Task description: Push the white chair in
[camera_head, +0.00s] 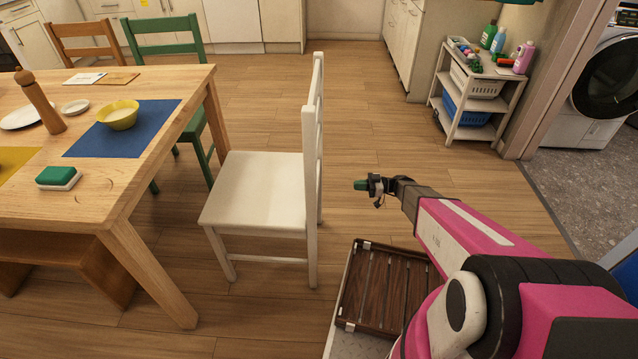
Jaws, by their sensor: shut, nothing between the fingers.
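The white chair (258,190) stands upright on the wooden floor, at the right end of the dining table (180,86). Its seat faces the table and its backrest (313,150) is on the right, toward my arm. Most of the seat is out from the table, with a small gap between the seat's front edge and the table edge. My gripper (362,186) is to the right of the backrest, apart from it, with floor showing between them. It is shut and looks empty.
A green chair (165,37) and a brown chair (85,42) stand behind the table, a wooden bench (70,250) in front. A white shelf cart (478,95) stands at the back right. Floor behind the white chair is open.

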